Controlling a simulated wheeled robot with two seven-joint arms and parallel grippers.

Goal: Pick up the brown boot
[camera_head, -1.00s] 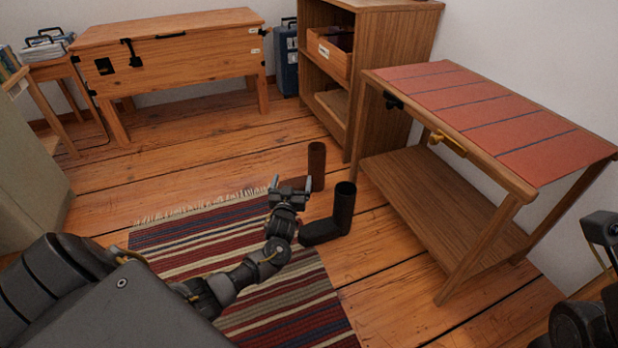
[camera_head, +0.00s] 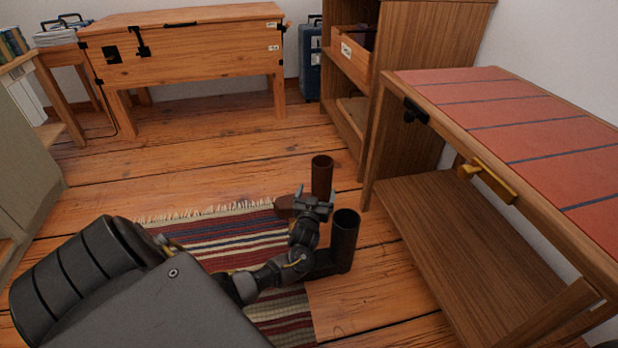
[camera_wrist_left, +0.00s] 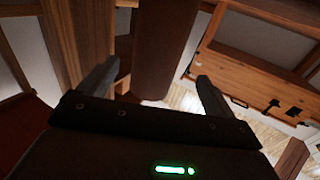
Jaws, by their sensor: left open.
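The brown boot (camera_head: 322,175) stands upright on the plank floor, its toe showing left of my gripper in the head view. My left gripper (camera_head: 315,198) is open and empty just in front of it and hides part of its lower shaft. In the left wrist view, a brown shaft (camera_wrist_left: 165,45), which looks like the boot's, rises between the spread fingers of my left gripper (camera_wrist_left: 158,72). I cannot tell whether they touch it. A darker, near-black boot (camera_head: 343,240) stands close by, nearer and to the right, its foot partly behind my arm. My right gripper is out of view.
A striped rug (camera_head: 230,238) lies under my left arm. A bench with a red top (camera_head: 500,110) and a lower shelf (camera_head: 440,235) stands close on the right. A wooden cabinet (camera_head: 425,75) and a chest (camera_head: 190,75) stand behind. The floor between boots and chest is clear.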

